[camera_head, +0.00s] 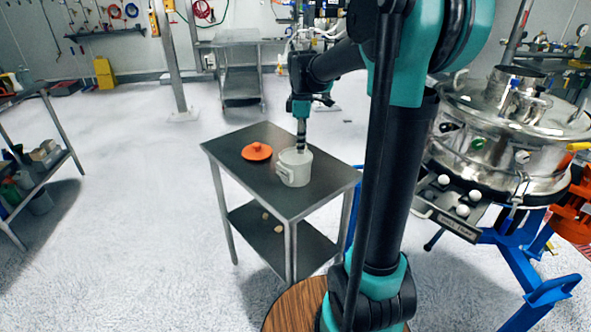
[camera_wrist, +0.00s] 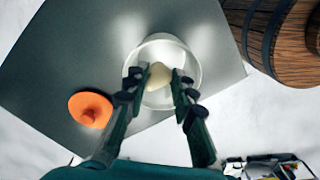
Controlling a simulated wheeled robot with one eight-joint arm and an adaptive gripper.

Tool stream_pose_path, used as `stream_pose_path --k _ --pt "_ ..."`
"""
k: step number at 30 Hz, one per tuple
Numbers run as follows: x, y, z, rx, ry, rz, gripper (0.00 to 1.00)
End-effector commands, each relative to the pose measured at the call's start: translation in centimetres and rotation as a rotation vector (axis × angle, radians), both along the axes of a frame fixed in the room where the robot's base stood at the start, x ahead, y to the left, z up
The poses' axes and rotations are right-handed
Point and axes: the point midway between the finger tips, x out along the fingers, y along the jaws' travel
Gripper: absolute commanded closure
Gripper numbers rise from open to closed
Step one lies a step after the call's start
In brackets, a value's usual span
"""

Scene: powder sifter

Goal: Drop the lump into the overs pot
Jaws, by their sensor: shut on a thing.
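The overs pot (camera_head: 297,168) is a pale, open pot with a handle, upright on a small dark-topped steel table. It also shows in the wrist view (camera_wrist: 189,63), seen from above. My gripper (camera_head: 301,148) points straight down over the pot's mouth. In the wrist view my gripper (camera_wrist: 164,80) is shut on a beige lump (camera_wrist: 160,73), held between the fingertips inside the outline of the pot's rim. How far the lump is above the pot's floor I cannot tell. The orange lid (camera_head: 257,151) lies on the table left of the pot; it also shows in the wrist view (camera_wrist: 90,109).
The table (camera_head: 237,137) has a lower shelf (camera_head: 262,236) with small pale pieces on it. The steel sifter (camera_head: 497,135) on a blue frame stands at the right, with several white balls at its front. A shelf rack (camera_head: 42,165) stands at the left. Open floor surrounds the table's left side.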

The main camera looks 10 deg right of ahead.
Motion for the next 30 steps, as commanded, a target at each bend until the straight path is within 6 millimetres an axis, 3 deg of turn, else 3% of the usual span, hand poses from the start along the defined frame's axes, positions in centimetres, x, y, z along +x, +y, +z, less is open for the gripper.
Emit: stream_pose_path --k 14,15,20,30 --pt "0.00 0.00 -1.07 0.000 0.000 0.000 0.90" --pt "0.00 0.00 -1.07 0.000 0.000 0.000 0.70" --pt "0.00 0.00 -1.06 0.000 0.000 0.000 0.51" --pt "0.00 0.00 -0.83 0.000 0.000 0.000 0.51"
